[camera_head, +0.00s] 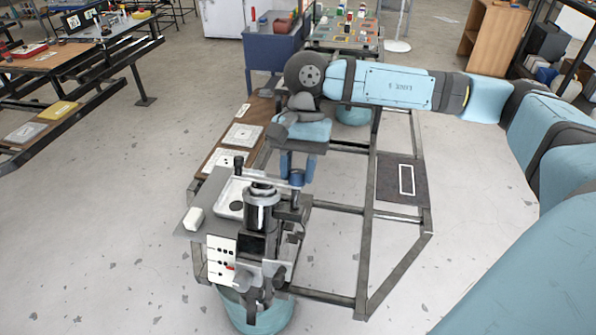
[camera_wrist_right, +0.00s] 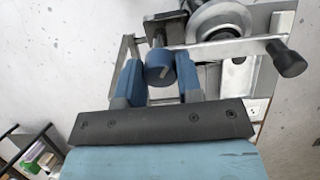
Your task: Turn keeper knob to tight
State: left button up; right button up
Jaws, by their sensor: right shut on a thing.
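The keeper knob (camera_head: 297,177) is a small blue cylinder beside the grey spring-and-post fixture (camera_head: 262,200). In the right wrist view the knob (camera_wrist_right: 160,68) lies between the two blue fingers of my right gripper (camera_wrist_right: 160,78), which is shut on it. My right gripper (camera_head: 297,165) reaches down from above in the head view, at the fixture's upper right. In the right wrist view, a bright round metal part (camera_wrist_right: 222,22) is just beyond the knob. The knob's tight marking cannot be read. My left gripper is not in view.
A black-ended lever (camera_wrist_right: 287,58) sticks out to the right of the fingers in the right wrist view. A metal tray (camera_head: 232,197) is left of the fixture. A white panel (camera_head: 221,259) with black holes stands at its front. Open frame bars (camera_head: 345,209) lie to the right.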

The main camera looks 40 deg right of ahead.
jog(key=m+b, duration=0.1)
jog(key=m, duration=0.2)
jog(key=shift+f, duration=0.1)
jog(key=m, duration=0.2)
jog(key=shift+m, duration=0.3)
jog(key=m, duration=0.3)
jog(key=shift+m+b, duration=0.3)
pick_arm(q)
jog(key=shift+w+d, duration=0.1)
pick_arm(e)
jog(key=shift+m, duration=1.9)
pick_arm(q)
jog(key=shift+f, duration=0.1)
pick_arm(e)
jog(key=o, duration=0.9)
jog(key=shift+w, duration=0.1)
pick_arm(q)
jog(key=shift+p, duration=1.05)
pick_arm(e)
jog(key=v, duration=1.4)
